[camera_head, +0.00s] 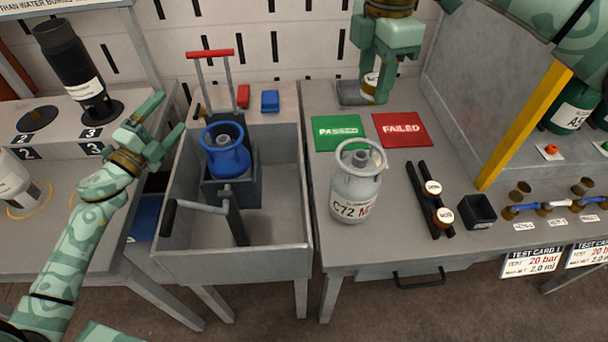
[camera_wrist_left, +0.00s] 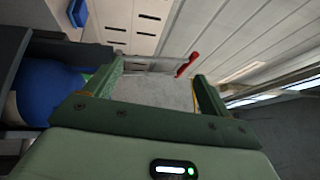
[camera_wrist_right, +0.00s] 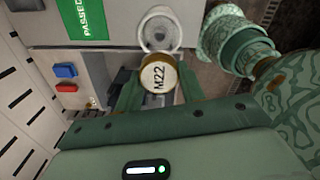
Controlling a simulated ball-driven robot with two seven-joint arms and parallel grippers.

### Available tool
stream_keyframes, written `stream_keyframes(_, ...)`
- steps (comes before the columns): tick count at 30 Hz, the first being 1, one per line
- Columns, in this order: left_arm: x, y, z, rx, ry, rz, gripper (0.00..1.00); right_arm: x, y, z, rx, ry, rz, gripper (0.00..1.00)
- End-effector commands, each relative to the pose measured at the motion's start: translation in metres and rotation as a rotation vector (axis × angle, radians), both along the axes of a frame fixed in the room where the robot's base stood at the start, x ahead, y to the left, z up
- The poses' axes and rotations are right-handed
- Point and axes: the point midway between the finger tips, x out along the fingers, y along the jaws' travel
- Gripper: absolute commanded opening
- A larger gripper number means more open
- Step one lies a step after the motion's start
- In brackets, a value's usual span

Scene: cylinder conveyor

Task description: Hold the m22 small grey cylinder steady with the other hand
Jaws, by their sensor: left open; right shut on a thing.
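The small grey cylinder (camera_head: 352,188), marked C72 and a partly hidden red M, stands upright on the bench; a grey cylinder top (camera_wrist_right: 160,32) also shows in the right wrist view. My right gripper (camera_head: 373,92) is behind it, apart from it, over the bench's back edge. It is shut on a round brass-rimmed piece (camera_wrist_right: 158,77) with an M22 label. My left gripper (camera_head: 160,122) is open and empty, left of the metal tub and far from the grey cylinder. In the left wrist view, no grey cylinder shows between its fingers (camera_wrist_left: 160,75).
A blue cylinder (camera_head: 226,160) sits in a holder inside the tub (camera_head: 270,228), with a lever in front. A red-handled frame (camera_head: 210,53) stands behind. Green PASSED (camera_head: 338,132) and red FAILED (camera_head: 403,129) mats lie behind the grey cylinder; black rails (camera_head: 420,190) lie right of it.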

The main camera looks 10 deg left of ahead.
Motion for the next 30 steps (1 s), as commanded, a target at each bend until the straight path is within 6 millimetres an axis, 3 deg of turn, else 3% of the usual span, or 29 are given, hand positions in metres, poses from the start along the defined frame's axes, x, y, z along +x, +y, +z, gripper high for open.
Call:
stream_keyframes(3,0.030,-0.077,0.019,0.315,-0.106,-0.103,0.83,0.000,0.000,0.000,0.000,0.000,0.000,0.14)
stream_keyframes(5,0.035,-0.120,0.019,0.506,-0.173,-0.159,0.83,0.000,0.000,0.000,0.000,0.000,0.000,0.14)
stream_keyframes(9,0.019,-0.208,-0.006,0.915,-0.373,-0.295,0.83,0.000,0.000,0.000,0.000,0.000,0.000,0.14)
stream_keyframes(12,-0.002,-0.253,-0.027,1.116,-0.522,-0.373,0.83,0.000,0.000,0.000,0.000,0.000,0.000,0.14)
stream_keyframes(16,-0.026,-0.291,-0.045,1.276,-0.680,-0.437,0.83,0.000,0.000,0.000,0.000,0.000,0.000,0.14)
stream_keyframes(21,-0.038,-0.313,-0.054,1.357,-0.777,-0.466,0.83,0.000,0.000,0.000,0.000,0.000,0.000,0.14)
stream_keyframes(30,-0.012,-0.356,-0.054,1.362,-0.787,-0.467,0.83,0.000,0.000,0.000,0.000,0.000,0.000,0.14)
